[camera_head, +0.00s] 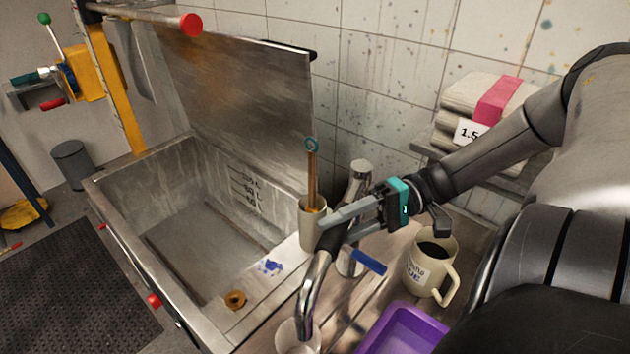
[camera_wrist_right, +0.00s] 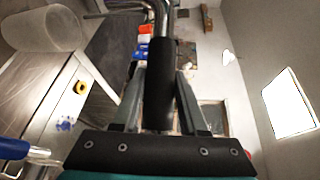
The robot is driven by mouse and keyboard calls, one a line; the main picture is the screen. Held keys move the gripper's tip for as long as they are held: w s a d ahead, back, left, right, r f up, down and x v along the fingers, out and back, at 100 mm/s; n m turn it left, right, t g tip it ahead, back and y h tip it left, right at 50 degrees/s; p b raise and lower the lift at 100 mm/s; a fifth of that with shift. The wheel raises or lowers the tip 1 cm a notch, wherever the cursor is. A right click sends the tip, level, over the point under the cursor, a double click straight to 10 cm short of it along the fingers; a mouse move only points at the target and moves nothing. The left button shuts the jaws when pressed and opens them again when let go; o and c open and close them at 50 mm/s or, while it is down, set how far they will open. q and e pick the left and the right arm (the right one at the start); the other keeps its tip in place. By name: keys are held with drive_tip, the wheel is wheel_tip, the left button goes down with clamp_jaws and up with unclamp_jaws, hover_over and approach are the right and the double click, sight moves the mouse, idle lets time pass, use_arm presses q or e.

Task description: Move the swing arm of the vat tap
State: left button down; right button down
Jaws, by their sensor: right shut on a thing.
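The vat tap (camera_head: 360,178) is a chrome column standing on the ledge beside the steel vat, with a blue lever (camera_head: 369,262) low on it. Its swing arm (camera_head: 308,290) is a curved chrome spout with a black sleeve, pointing towards the bottom of the head view. My right gripper (camera_head: 328,224) is shut on the swing arm at the sleeve. In the right wrist view the black sleeve (camera_wrist_right: 160,85) lies between the two fingers, and the chrome bend shows beyond it. My left gripper is not in view.
The empty steel vat (camera_head: 190,240) has its lid raised. A beige cup with sticks (camera_head: 311,228) stands close left of the gripper. A pale vessel (camera_head: 297,338) is under the spout end. A mug of dark liquid (camera_head: 430,268) and purple tray (camera_head: 405,325) are to the right.

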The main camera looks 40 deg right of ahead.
drive_tip(key=shift+s+d+n+g+y+b, duration=0.2)
drive_tip(key=shift+s+d+n+g, duration=0.1)
drive_tip(key=shift+s+n+g, duration=0.25)
drive_tip(key=shift+s+d+n+g+y+b, duration=0.1)
drive_tip(key=shift+s+d+n+g+b, duration=0.2)
drive_tip(key=shift+g, duration=0.35)
drive_tip(key=shift+s, duration=0.1)
drive_tip(key=shift+c, duration=2.2)
unclamp_jaws()
drive_tip(key=shift+r, duration=0.1)
wheel_tip(320, 180, up, 20)
drive_tip(key=p, duration=0.4)
